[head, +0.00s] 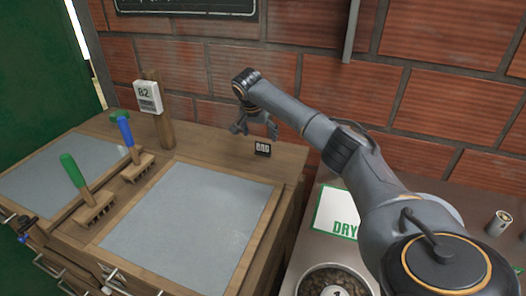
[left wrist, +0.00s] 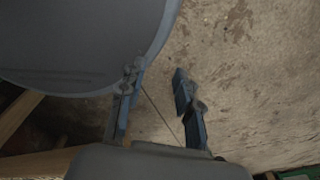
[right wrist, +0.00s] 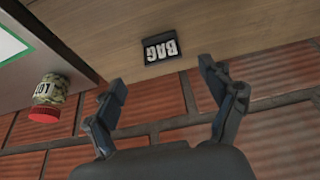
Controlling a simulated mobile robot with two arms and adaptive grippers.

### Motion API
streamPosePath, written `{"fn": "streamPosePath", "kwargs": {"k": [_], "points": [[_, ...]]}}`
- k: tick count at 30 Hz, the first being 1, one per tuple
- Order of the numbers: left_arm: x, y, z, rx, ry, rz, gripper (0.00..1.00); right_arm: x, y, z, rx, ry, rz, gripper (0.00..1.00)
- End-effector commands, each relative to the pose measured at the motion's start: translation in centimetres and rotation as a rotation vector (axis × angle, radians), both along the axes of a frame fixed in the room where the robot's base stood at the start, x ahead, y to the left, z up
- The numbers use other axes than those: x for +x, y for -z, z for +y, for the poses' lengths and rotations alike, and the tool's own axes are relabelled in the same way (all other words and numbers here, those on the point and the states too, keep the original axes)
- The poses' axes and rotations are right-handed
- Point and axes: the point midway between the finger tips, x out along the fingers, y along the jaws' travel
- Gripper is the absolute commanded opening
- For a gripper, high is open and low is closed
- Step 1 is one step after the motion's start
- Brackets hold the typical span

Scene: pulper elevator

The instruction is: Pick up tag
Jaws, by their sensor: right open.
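A white tag (head: 147,97) marked "B2" with a barcode hangs on a wooden post at the back of the wooden bench. A small black block with white letters (head: 262,149) stands on the bench near the wall; in the right wrist view it reads "BAG" (right wrist: 161,48), upside down. My right gripper (head: 256,131) is open and empty just above and behind this block, to the right of the white tag. Its spread fingers also show in the right wrist view (right wrist: 162,77), with the block beyond them. My left gripper (left wrist: 155,75) is open and empty over bare floor.
Two rakes, with a green handle (head: 75,171) and a blue handle (head: 124,130), stand between grey panels (head: 190,225). A brick wall is close behind my right gripper. At right are a "DRY" sign (head: 336,212) and a bowl of beans (head: 333,281). A red-lidded jar (right wrist: 48,95) is nearby.

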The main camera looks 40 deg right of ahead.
Motion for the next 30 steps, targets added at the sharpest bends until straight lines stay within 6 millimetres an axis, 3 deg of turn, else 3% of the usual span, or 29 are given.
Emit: {"fn": "streamPosePath", "kwargs": {"k": [3, 11, 21, 30], "points": [[-0.3, -0.2, 0.2, 0.002, 0.001, 0.004, 0.34, 0.3, 1.8, -0.6, 0.002, 0.000, 0.003, 0.83], [-0.4, -0.3, 0.3, 0.005, 0.003, 0.006, 0.34, 0.7, 3.4, -1.3, 0.001, 0.001, 0.001, 0.83], [-0.4, -0.6, 0.3, 0.005, 0.003, 0.006, 0.34, 1.8, 7.1, -2.9, 0.000, 0.000, 0.001, 0.83], [-0.4, -0.6, 0.3, 0.005, 0.003, 0.006, 0.34, 1.8, 7.6, -3.1, 0.000, 0.000, -0.001, 0.83]]}}
